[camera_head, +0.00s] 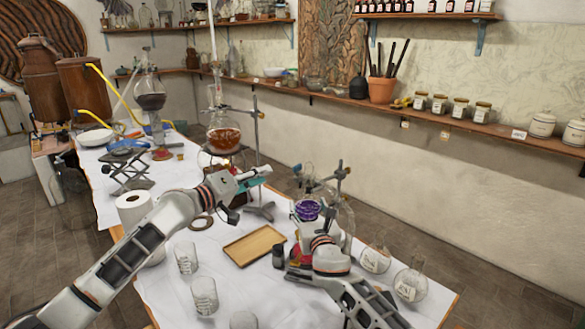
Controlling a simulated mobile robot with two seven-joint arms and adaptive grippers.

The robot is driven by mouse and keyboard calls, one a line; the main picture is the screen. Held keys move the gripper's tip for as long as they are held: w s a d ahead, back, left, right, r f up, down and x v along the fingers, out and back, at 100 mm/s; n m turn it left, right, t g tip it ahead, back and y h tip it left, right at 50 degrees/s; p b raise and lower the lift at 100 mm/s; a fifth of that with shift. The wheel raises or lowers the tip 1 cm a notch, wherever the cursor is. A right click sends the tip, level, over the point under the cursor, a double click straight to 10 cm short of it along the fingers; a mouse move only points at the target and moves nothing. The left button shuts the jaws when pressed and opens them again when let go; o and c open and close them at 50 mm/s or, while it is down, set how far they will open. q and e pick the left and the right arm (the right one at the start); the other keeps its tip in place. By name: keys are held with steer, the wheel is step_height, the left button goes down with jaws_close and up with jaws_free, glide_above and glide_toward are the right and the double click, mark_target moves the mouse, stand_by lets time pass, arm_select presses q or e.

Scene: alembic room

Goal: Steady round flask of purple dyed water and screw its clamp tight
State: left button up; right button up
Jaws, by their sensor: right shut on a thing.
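The round flask of purple dyed water (307,210) is right of the table's middle, beside a lab stand. Its clamp (341,173) seems to be the dark metal fitting on the stand's rod, above and right of the purple water. My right gripper (313,229) is at the lower front of the flask and appears shut on it; its fingertips are hard to see and hide part of the glass. My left gripper (263,176) is left of the flask and apart from it, in front of another stand. Whether its fingers are open is unclear.
A wooden tray (254,246) lies left of the flask. Glass beakers (204,296) stand near the front, and flasks (410,284) stand at the right edge. A paper roll (132,208) stands at the left.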

mark_target(294, 168)
arm_select(q)
steer(key=s+d+m, duration=0.3)
steer(key=m, duration=0.9)
steer(key=shift+h, duration=0.4)
steer(key=x, duration=0.7)
steer(key=r+x, duration=0.1)
steer(key=x, duration=0.3)
steer(key=shift+w+d, duration=0.2)
steer(key=shift+w, duration=0.1)
jaws_close()
